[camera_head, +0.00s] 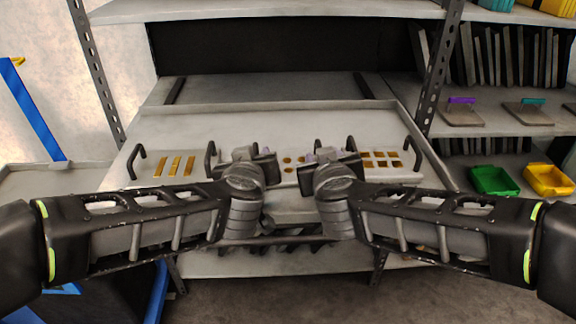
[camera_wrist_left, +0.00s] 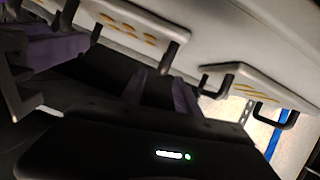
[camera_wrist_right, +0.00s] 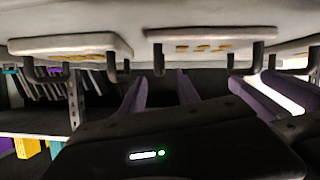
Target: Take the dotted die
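The dotted die (camera_head: 289,165) is a pale plate with gold round spots. It lies in the middle of the sloped bench, partly hidden by my grippers in the head view. Its black handles show in the left wrist view (camera_wrist_left: 130,32) and right wrist view (camera_wrist_right: 205,46). My left gripper (camera_head: 248,155) is at its left handle, with purple fingers apart and the handle near the gap. My right gripper (camera_head: 328,155) is likewise open at its right handle. From these views I cannot tell whether either handle is between the fingers.
A striped die (camera_head: 174,166) lies left of it and a die with gold squares (camera_head: 381,158) lies right, each with black handles close to my grippers. Dark shelf posts flank the bench. Green (camera_head: 493,181) and yellow (camera_head: 548,180) bins stand at right.

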